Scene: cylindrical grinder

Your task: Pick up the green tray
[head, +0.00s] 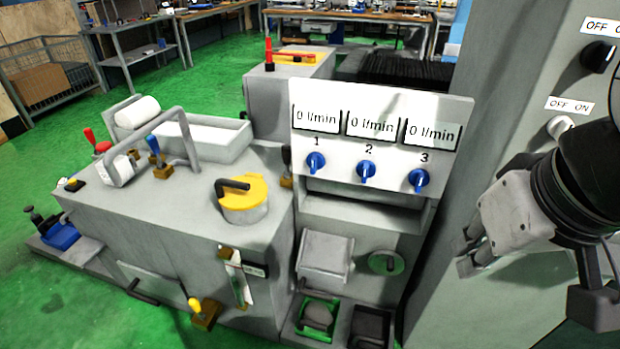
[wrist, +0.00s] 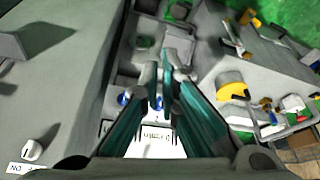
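The green tray (head: 318,315) sits low in the left compartment at the front of the machine, below the flow panel. A rounded grey object lies in it, and its green rim shows around that object. In the wrist view a green patch at the top, probably the tray (wrist: 181,11), is partly cut off by the frame edge. My gripper (head: 468,254) is at the right in the head view, above and to the right of the tray and well apart from it. In the wrist view its fingertips (wrist: 160,73) come together, with nothing seen held between them.
The flow panel (head: 375,130) with three blue knobs stands above the tray. A dark bin (head: 371,327) is right beside the tray. A tall grey cabinet (head: 520,110) stands at the right, close to my arm. A yellow-lidded pot (head: 243,195) is on the machine top.

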